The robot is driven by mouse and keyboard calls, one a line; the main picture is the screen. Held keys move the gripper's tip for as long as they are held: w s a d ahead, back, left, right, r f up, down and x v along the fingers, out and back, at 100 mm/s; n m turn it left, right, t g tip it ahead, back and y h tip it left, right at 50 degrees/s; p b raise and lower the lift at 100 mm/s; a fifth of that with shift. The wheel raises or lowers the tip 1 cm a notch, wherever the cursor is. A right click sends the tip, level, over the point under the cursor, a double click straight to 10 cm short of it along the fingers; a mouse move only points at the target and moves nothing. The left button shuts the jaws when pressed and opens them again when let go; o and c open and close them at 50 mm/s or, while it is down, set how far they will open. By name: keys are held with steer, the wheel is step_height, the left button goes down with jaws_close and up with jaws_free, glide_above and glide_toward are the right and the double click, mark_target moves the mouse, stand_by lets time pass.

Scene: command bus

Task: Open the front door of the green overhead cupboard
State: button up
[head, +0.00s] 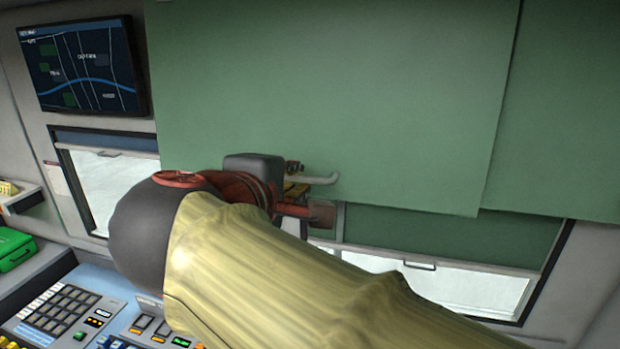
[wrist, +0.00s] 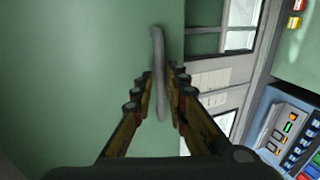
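The green overhead cupboard's front door (head: 340,90) fills the upper middle of the head view. It also fills the left of the wrist view (wrist: 70,80). I cannot tell whether it is fully shut or slightly ajar. A pale grey bar handle (head: 322,179) sits near its lower edge. In the wrist view the handle (wrist: 157,48) runs between the two fingers of my gripper (wrist: 162,75). The fingers stand apart on either side of the handle, with small gaps showing. In the head view my wrist and arm hide most of the gripper.
A second green panel (head: 565,120) adjoins on the right. Windows (head: 455,285) lie below the cupboard. A wall screen (head: 82,65) hangs at left. A blue control console (head: 65,305) and a green box (head: 14,248) are at lower left.

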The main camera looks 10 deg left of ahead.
steer(key=v, duration=0.6)
steer(key=shift+s, duration=0.2)
stand_by(0.4)
steer(key=shift+r, duration=0.15)
steer(key=shift+c, duration=0.3)
